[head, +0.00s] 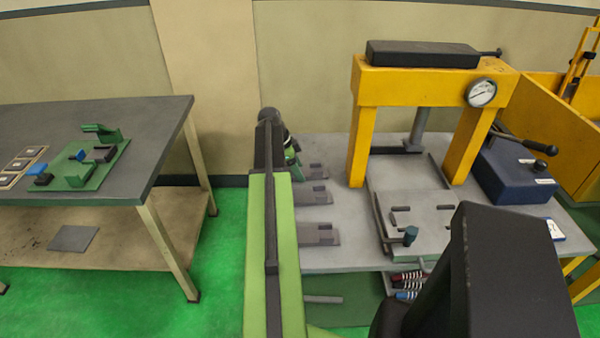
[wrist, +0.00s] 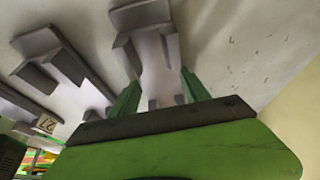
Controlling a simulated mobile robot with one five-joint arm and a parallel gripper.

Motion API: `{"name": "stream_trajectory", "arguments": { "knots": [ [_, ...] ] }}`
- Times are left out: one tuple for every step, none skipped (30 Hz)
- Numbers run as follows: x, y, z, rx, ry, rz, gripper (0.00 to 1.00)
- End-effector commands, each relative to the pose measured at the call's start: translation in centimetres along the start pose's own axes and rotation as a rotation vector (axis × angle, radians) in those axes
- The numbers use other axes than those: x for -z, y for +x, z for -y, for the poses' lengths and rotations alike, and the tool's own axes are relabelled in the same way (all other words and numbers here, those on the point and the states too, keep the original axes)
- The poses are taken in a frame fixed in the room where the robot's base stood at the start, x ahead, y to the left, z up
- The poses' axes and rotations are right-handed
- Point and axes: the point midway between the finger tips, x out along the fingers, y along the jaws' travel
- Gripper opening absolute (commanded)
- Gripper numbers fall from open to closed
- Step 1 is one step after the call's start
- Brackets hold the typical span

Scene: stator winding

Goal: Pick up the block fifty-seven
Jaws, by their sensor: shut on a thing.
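My gripper (wrist: 157,92) shows in the wrist view with its two green fingers on either side of a grey block (wrist: 152,62). It is shut on this block, which has darker raised parts at its far end. No number can be read on it, so I cannot tell if it is fifty-seven. In the head view my gripper (head: 291,157) is small and partly hidden by my arm, at the left edge of the press table, beside the row of grey pieces. The held block cannot be made out there.
Grey pieces (head: 318,234) lie along the left side of the press table (head: 345,258). A label reading 27 (wrist: 47,123) shows in the wrist view. A yellow press (head: 430,85) stands behind. A separate table (head: 150,118) at left holds a green fixture (head: 95,172).

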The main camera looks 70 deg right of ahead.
Motion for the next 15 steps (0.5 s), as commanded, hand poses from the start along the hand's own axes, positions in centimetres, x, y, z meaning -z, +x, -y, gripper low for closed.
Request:
{"name": "stream_trajectory", "arguments": {
  "knots": [
    [0.0,0.0,0.0,0.001,0.0,0.0,0.0],
    [0.0,-0.1,0.0,0.001,0.0,0.0,0.0],
    [0.1,-0.2,0.0,0.001,0.0,0.0,0.0],
    [0.1,-0.3,0.0,0.001,0.0,0.0,0.0],
    [0.2,-0.5,0.0,0.001,0.0,-0.001,0.0],
    [0.3,-0.8,0.0,0.001,0.0,-0.001,0.0],
    [0.5,-1.1,0.0,0.001,0.0,-0.001,0.0],
    [0.6,-1.5,0.0,0.001,0.0,-0.001,0.0],
    [0.9,-2.1,0.0,0.001,0.0,-0.001,0.0],
    [1.1,-2.5,0.0,0.0,0.0,-0.001,0.0],
    [1.3,-3.1,0.0,0.0,0.0,-0.001,0.0],
    [1.6,-3.8,0.0,0.0,0.0,-0.001,0.0],
    [1.8,-4.4,0.0,0.0,0.0,-0.001,0.0],
    [2.1,-5.0,0.0,0.0,0.0,-0.001,0.0],
    [2.4,-5.8,0.0,0.0,0.0,-0.001,0.0]
  ]
}}
